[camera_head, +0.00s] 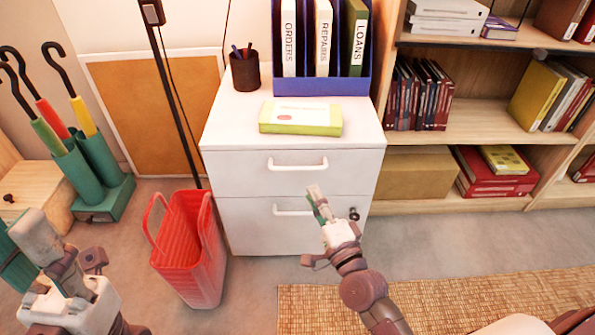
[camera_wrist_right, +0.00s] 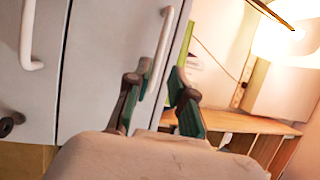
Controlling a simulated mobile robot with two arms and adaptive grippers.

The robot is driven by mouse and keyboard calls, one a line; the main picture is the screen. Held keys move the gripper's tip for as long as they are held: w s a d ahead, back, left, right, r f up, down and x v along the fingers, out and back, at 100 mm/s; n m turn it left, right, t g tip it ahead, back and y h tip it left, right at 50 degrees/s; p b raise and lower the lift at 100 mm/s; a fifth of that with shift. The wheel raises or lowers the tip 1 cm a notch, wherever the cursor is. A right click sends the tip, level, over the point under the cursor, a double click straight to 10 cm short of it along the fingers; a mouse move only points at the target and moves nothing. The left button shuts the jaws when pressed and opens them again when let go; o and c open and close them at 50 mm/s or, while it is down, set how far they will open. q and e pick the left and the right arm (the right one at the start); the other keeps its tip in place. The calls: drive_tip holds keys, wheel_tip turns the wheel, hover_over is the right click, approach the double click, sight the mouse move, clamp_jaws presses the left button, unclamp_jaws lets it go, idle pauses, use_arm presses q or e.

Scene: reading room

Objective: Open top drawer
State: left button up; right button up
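The white cabinet (camera_head: 224,178) has two closed drawers. The top drawer (camera_head: 245,176) has a white bar handle (camera_head: 297,164), and the lower drawer (camera_head: 245,232) has a similar handle (camera_head: 291,211). My right gripper (camera_head: 316,192) is in front of the cabinet, just below the right end of the top handle in the head view. In the right wrist view my right gripper (camera_wrist_right: 160,72) is open, its fingers apart around the line of the top handle (camera_wrist_right: 165,45); contact is not visible. My left gripper (camera_head: 45,245) is at lower left, away from the cabinet; its finger opening is unclear.
A red basket (camera_head: 187,250) stands left of the cabinet. A yellow-green box (camera_head: 301,117), a blue file holder (camera_head: 320,86) and a pen cup (camera_head: 245,73) are on top. A bookshelf (camera_head: 470,122) stands at right. Grey floor and a woven mat (camera_head: 450,305) lie in front.

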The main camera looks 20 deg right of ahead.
sight(299, 167)
drive_tip(key=b+x, duration=0.1)
drive_tip(key=x, duration=0.8)
clamp_jaws()
